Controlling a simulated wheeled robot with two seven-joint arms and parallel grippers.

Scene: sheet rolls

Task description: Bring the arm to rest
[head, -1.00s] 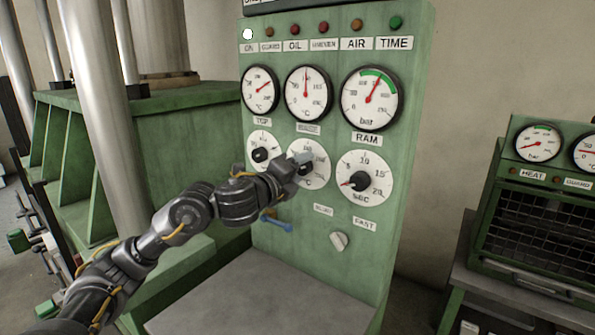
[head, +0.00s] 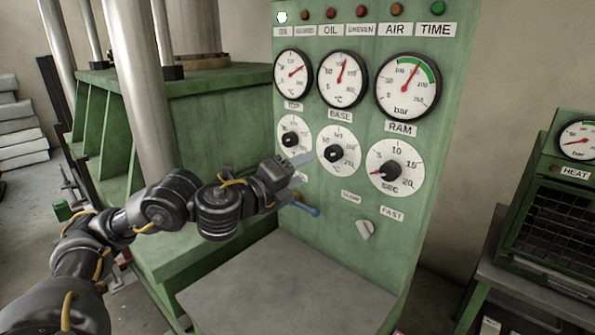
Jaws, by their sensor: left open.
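My left gripper (head: 299,170) is in front of the green control panel (head: 330,235), just left of the middle dial knob (head: 334,153). Its fingers are spread apart with nothing between them, and it appears clear of the knob. My left arm reaches in from the lower left. The right knob (head: 390,172) on the SEC dial and the left knob (head: 290,139) are uncovered. The gripper covers part of the panel below the left dial. My right gripper is not in the picture.
A blue-handled lever (head: 306,209) sits just below the gripper. A pale selector switch (head: 364,229) is lower right on the panel. A grey shelf (head: 285,290) juts out below. A green press (head: 200,110) stands left, and a caged heater unit (head: 545,235) stands right.

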